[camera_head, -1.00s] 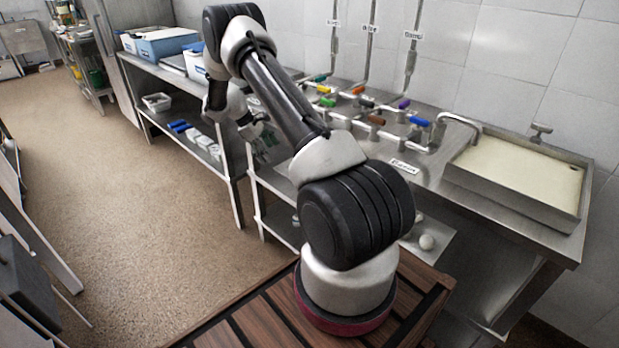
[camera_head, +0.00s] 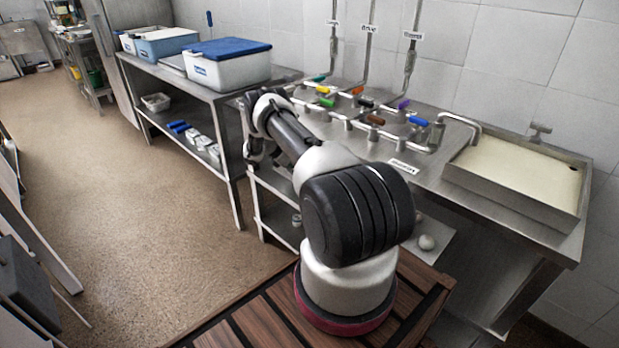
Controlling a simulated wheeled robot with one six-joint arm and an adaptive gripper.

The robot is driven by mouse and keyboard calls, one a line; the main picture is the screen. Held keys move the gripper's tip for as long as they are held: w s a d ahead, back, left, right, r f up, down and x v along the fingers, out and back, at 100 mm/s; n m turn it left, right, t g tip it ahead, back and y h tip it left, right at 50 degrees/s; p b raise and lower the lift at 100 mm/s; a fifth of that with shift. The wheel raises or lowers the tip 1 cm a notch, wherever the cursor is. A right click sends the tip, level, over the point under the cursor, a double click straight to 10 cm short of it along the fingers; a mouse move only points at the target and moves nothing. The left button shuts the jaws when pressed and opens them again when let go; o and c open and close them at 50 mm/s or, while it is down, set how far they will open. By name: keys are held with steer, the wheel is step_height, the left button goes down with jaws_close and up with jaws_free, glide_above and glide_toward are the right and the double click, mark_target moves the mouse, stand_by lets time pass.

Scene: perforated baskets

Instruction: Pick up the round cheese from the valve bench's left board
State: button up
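The valve bench (camera_head: 425,172) stands behind and right of my arm. I cannot make out a round cheese on a left board; my arm hides much of the bench's lower part. Two small pale round things show low under the bench to the right of my arm, one whole (camera_head: 427,242) and one partly hidden (camera_head: 419,217), on a light flat surface (camera_head: 442,230). A small greyish thing (camera_head: 296,220) sits on the lower level left of my arm. My wrist is folded down at the bench's left end; the gripper fingers cannot be made out.
Coloured valve handles and pipes (camera_head: 375,119) and a basin of pale liquid (camera_head: 525,170) are on the bench top. A side table (camera_head: 215,93) with blue-lidded boxes (camera_head: 228,68) stands left. The floor (camera_head: 140,220) at left is clear.

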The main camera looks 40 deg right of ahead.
steer(key=shift+s+d, duration=0.2)
steer(key=shift+d, duration=0.45)
steer(key=x, duration=0.5)
steer(key=shift+s+d, duration=0.15)
steer(key=shift+d, duration=0.35)
steer(key=shift+c, duration=0.4)
steer(key=c, duration=1)
